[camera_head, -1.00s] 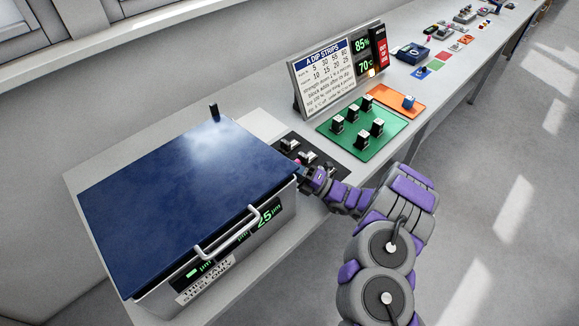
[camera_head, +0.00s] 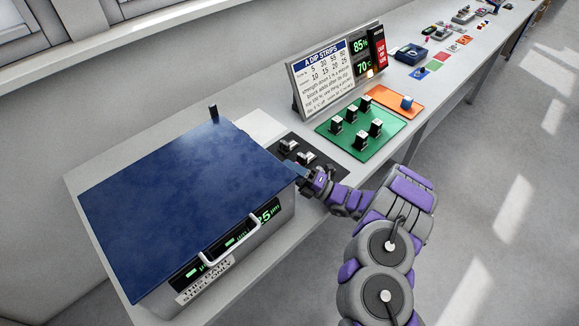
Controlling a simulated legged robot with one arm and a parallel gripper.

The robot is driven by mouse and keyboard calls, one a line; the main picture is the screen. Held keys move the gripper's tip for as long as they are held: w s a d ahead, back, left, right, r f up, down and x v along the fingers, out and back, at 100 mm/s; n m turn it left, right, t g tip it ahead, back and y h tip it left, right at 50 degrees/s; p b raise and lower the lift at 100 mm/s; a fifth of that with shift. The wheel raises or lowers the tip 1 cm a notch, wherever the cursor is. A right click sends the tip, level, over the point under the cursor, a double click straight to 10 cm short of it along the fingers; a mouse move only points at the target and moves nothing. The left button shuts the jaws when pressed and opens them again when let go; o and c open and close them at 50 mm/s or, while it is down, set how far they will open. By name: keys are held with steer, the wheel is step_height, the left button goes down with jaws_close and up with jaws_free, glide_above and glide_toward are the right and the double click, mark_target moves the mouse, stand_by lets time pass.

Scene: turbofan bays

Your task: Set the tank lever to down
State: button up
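The tank (camera_head: 275,228) is a grey box under a large blue lid (camera_head: 185,195). The lid has a white bar handle (camera_head: 232,246) at its front edge. A short black upright peg (camera_head: 213,112) stands at the lid's far corner; I cannot tell whether it is the tank lever. No other lever shows clearly on the tank. My gripper (camera_head: 302,173) is at the lid's right corner, close beside or touching it. Its fingertips are small and partly hidden, so I cannot tell whether they are open or what they hold.
A dark panel with metal fittings (camera_head: 305,157) lies just behind my gripper. To its right are a green board (camera_head: 345,143) with several black-and-white blocks, and an orange board (camera_head: 385,97) with a blue piece. A sign (camera_head: 325,80) stands behind. Open floor lies right.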

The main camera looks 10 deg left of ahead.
steer(key=p+v, duration=0.1)
steer(key=v, duration=1.5)
steer(key=shift+w+d+r, duration=0.1)
steer(key=shift+w+r, duration=0.05)
steer(key=shift+r, duration=0.05)
steer(key=shift+d+f, duration=0.15)
steer(key=shift+d, duration=0.2)
